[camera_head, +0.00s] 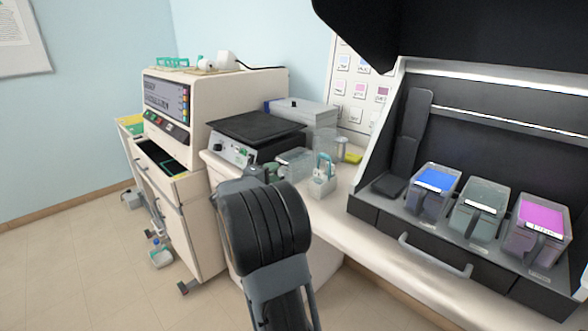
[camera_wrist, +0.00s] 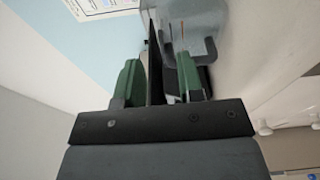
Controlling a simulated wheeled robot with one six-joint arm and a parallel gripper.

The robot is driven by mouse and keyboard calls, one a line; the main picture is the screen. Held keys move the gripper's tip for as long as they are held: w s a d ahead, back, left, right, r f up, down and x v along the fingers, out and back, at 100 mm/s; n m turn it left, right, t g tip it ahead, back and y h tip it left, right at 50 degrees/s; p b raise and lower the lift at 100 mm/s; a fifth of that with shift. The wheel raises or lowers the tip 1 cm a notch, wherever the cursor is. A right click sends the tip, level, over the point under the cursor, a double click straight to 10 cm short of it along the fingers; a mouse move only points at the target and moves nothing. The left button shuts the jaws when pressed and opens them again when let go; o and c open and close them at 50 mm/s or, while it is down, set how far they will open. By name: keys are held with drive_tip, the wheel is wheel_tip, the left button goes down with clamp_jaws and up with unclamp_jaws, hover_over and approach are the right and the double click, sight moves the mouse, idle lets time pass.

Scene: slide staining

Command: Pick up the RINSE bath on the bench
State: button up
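A clear bath (camera_head: 294,162) with a greyish lid or rim stands on the bench, just right of the black-topped hotplate. No RINSE label can be read on it. My gripper (camera_head: 268,172) is at its left side, partly hidden by my arm. In the wrist view my gripper (camera_wrist: 158,82) shows two green fingers apart. A clear container (camera_wrist: 200,18) with a grey handle-like part lies beyond the fingertips. A thin dark upright shape (camera_wrist: 155,60) shows between the fingers; I cannot tell what it is or whether they touch it.
The black-topped hotplate (camera_head: 254,127) is close on the left. A white holder with a teal handle (camera_head: 322,183) stands right of the bath, and a taller clear container (camera_head: 326,141) is behind. Blue, grey and magenta baths (camera_head: 479,213) sit in the dark hood at right.

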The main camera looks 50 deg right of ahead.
sight(285, 165)
drive_tip(key=shift+w+d+p, duration=0.15)
drive_tip(key=shift+d+p, duration=0.05)
drive_tip(key=shift+d, duration=1.15)
drive_tip(key=shift+w+d+p, duration=0.1)
drive_tip(key=shift+d+p, duration=0.05)
drive_tip(key=shift+d, duration=1.15)
drive_tip(key=shift+c, duration=0.4)
clamp_jaws()
drive_tip(key=shift+r, duration=0.1)
